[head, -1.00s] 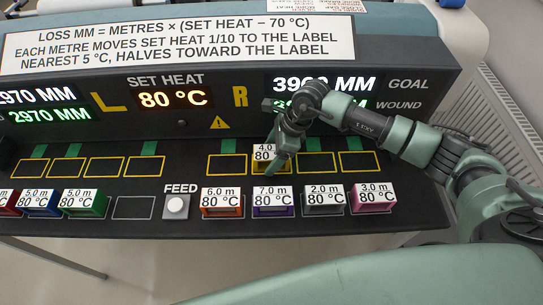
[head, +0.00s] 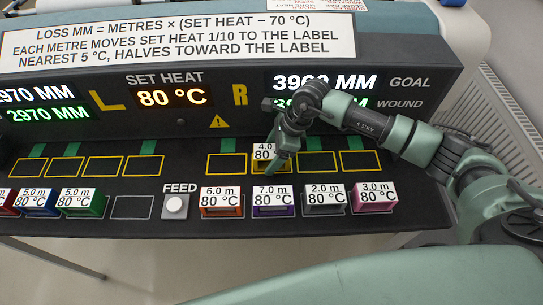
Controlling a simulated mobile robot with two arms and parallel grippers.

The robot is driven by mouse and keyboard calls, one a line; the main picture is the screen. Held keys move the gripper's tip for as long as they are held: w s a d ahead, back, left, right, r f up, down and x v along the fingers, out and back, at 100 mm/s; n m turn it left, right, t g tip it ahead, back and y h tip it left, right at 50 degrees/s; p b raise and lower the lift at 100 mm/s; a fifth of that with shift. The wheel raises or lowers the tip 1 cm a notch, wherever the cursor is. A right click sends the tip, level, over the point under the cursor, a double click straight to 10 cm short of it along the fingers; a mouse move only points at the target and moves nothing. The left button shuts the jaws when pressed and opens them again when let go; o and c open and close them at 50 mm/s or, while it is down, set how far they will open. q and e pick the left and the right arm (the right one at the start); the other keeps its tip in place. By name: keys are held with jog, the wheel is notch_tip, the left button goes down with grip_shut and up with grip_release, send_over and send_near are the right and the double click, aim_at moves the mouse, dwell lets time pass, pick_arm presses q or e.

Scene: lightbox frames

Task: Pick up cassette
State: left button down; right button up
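A cassette labelled 4.0 m, 80 °C (head: 263,152), with a yellow body, sits in a yellow-outlined slot right of centre on the dark panel. My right gripper (head: 279,161) points down at its right side and hides part of its label. Whether the fingers are closed on it cannot be told. In the front row stand an orange 6.0 m cassette (head: 222,197), a purple 7.0 m one (head: 272,197), a grey 2.0 m one (head: 324,195) and a pink 3.0 m one (head: 374,194). At left are a blue 5.0 m cassette (head: 38,199) and a green one (head: 84,199). My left gripper is out of view.
A FEED button (head: 175,206) stands mid-panel beside an empty outlined place (head: 133,207). Other yellow-outlined slots, such as one at left (head: 143,166), are empty. The display (head: 172,97) reads SET HEAT 80 °C. My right arm crosses the panel's right side.

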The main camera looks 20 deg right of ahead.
jog(key=c, duration=1.3)
jog(key=shift+c, duration=0.2)
